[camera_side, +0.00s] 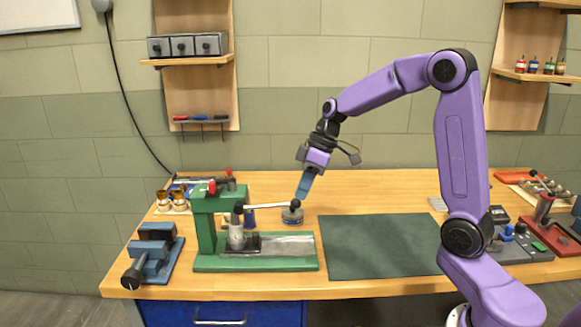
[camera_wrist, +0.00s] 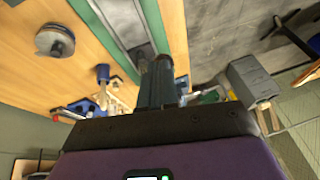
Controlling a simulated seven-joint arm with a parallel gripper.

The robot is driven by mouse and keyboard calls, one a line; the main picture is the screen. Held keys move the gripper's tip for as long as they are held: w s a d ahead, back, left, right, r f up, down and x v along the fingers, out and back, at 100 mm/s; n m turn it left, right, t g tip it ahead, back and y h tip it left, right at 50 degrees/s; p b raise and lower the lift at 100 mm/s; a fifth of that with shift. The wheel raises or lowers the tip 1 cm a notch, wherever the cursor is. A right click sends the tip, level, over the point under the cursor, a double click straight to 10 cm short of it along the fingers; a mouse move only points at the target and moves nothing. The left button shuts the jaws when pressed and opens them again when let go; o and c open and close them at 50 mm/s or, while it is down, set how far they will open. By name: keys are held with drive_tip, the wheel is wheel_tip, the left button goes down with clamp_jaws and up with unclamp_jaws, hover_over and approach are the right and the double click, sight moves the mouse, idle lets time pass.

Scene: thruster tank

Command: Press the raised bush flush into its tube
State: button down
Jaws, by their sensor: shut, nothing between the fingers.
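A green arbor press (camera_side: 207,225) stands on the bench left of centre, on a green base with a grey plate. Its pale lever (camera_side: 268,206) sticks out to the right, roughly level, and ends in a black knob (camera_side: 295,204). A silver cylinder (camera_side: 237,238), perhaps the tube, stands under the press head; I cannot make out the bush. My gripper (camera_side: 299,198) is shut and empty, pointing down with its blue fingertips at the lever's knob; I cannot tell if they touch. In the wrist view the shut fingers (camera_wrist: 162,65) hide part of the press.
A grey round weight-like piece (camera_side: 292,217) sits below the knob. A dark green mat (camera_side: 380,245) lies clear at the right.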

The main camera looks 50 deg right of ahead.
drive_tip(key=s+d+f+v, duration=0.1)
drive_tip(key=v, duration=1.2)
drive_tip(key=w+a+r+n+g+h, duration=0.35)
drive_tip(key=w+a+n, duration=0.3)
drive_tip(key=n, duration=1.25)
drive_tip(key=shift+g, duration=0.25)
drive_tip(key=shift+w+x, duration=0.2)
drive_tip(key=shift+x, duration=3.2)
drive_tip(key=shift+w+x, duration=0.2)
drive_tip(key=shift+x, duration=3.25)
drive_tip(key=shift+f, duration=0.1)
